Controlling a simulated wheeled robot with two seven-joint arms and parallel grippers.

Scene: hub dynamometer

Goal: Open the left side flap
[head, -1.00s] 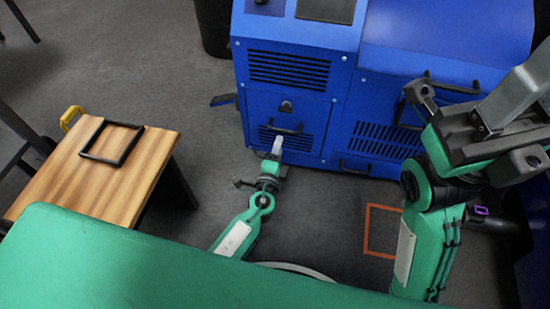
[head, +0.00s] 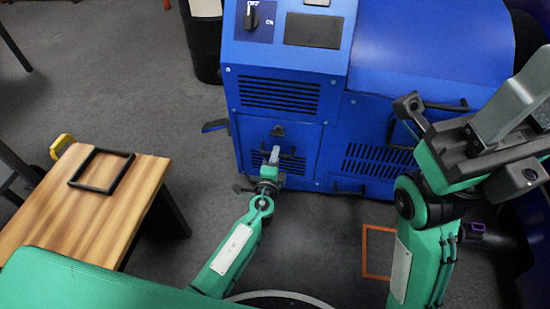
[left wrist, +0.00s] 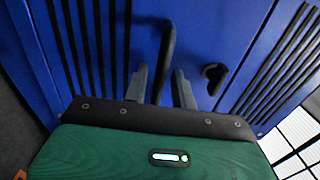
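The left side flap (head: 251,140) is a blue panel with slots, a small black latch (head: 277,131) and a black bar handle (head: 291,154). It looks closed, flush with the blue machine's front. My left gripper (head: 273,156) is at the handle. In the left wrist view, its two grey fingers (left wrist: 160,88) are apart, with the handle bar (left wrist: 168,45) between their tips and gaps beside it. The latch (left wrist: 214,76) is right of the fingers there. My right gripper (head: 520,100) is raised at the right, close to the camera; its finger gap is unclear.
The blue machine (head: 425,60) has a dial (head: 251,15) on top and another slotted panel (head: 378,160) to the right. A wooden table (head: 85,215) with a black frame (head: 102,170) stands at left. An orange floor outline (head: 378,274) lies before the machine.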

